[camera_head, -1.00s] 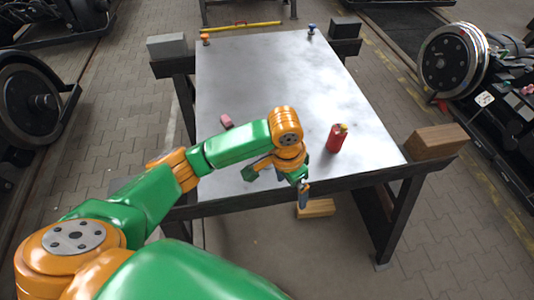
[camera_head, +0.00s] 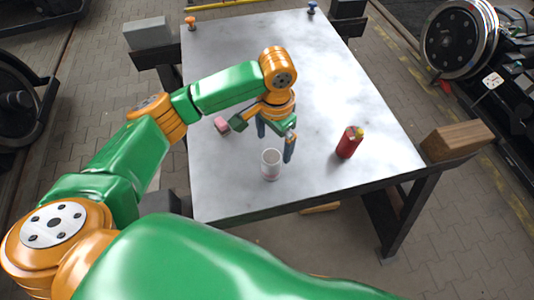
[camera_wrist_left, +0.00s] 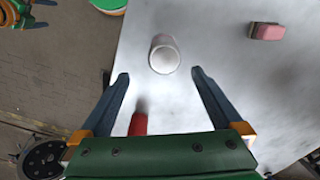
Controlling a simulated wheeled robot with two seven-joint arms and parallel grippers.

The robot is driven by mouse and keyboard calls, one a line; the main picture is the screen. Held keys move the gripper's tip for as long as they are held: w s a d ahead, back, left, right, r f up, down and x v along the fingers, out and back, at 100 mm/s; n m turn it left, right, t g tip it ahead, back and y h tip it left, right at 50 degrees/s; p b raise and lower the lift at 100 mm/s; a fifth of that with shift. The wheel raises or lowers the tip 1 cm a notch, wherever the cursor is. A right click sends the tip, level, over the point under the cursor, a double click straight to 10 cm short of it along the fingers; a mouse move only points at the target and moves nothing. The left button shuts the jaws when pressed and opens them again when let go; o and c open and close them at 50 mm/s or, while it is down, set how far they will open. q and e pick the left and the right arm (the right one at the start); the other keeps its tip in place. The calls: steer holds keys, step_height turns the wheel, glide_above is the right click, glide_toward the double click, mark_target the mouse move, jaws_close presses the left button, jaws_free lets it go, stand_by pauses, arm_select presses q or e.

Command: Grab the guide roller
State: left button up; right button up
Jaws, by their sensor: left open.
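A pale upright cylinder (camera_head: 271,164), whitish and glass-like, stands near the table's front edge; it also shows in the left wrist view (camera_wrist_left: 164,56). I cannot tell for sure whether it is the guide roller. My left gripper (camera_head: 275,147) is open and empty, its fingers pointing down just behind the cylinder in the head view. In the left wrist view the cylinder is beyond the gap between the two fingertips (camera_wrist_left: 160,76), apart from both. My right gripper is not in view.
On the metal table (camera_head: 215,180), a red can (camera_head: 349,142) stands right of the cylinder and a pink block (camera_head: 221,124) lies left of it. An orange knob (camera_head: 191,22) and a blue knob (camera_head: 311,8) stand at the far end.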

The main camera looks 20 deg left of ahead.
mark_target(273, 158)
arm_select(q)
steer(key=f+b, duration=0.6)
steer(key=f, duration=0.1)
steer(key=shift+w+a, duration=0.1)
steer(key=shift+w, duration=0.1)
steer(key=f, duration=0.7)
steer(key=shift+a+p, duration=0.25)
steer(key=shift+p, duration=0.05)
steer(key=c, duration=1.5)
